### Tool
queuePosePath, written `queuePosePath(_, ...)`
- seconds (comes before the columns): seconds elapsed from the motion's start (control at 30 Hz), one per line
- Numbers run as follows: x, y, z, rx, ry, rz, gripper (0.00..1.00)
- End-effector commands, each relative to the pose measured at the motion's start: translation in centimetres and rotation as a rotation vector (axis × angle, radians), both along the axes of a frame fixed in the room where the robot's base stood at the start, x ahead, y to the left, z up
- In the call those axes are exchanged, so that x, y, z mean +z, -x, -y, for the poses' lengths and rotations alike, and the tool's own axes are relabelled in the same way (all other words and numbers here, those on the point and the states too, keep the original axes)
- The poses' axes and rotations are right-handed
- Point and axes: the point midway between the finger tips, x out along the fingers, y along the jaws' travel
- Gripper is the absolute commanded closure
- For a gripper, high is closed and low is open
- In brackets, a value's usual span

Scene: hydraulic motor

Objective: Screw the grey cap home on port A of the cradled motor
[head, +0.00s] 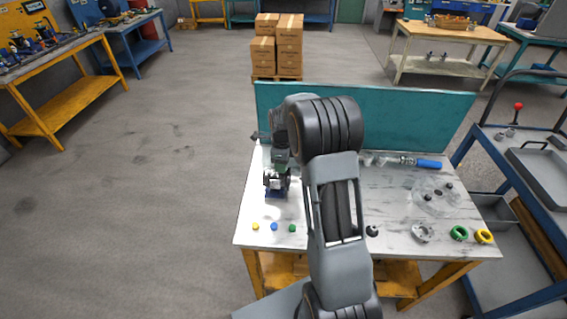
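My arm comes up from the front and bends down over the motor. My gripper (281,163) is just above the motor, largely hidden by its own wrist, so its fingers and anything between them cannot be made out. I cannot make out port A or the grey cap. Yellow (255,226), blue (274,226) and green (292,228) caps stand in a row in front of the cradle.
A teal panel (410,115) closes the bench's back. At right lie a blue-handled tool (428,163), a clear dish (423,187) with dark bits, a grey flange (422,233), green (459,232) and yellow (483,236) rings. A blue cart (490,165) stands beside the bench.

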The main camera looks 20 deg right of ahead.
Motion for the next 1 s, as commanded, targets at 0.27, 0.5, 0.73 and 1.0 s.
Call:
queuePosePath(0.27,0.11,-0.04,0.02,0.102,0.0,0.001,0.64)
queuePosePath(0.5,0.11,-0.05,0.02,0.514,0.0,0.001,0.64)
queuePosePath(0.73,0.11,-0.04,0.03,0.819,-0.001,0.001,0.64)
queuePosePath(1.0,0.11,-0.04,0.03,0.904,0.0,0.001,0.64)
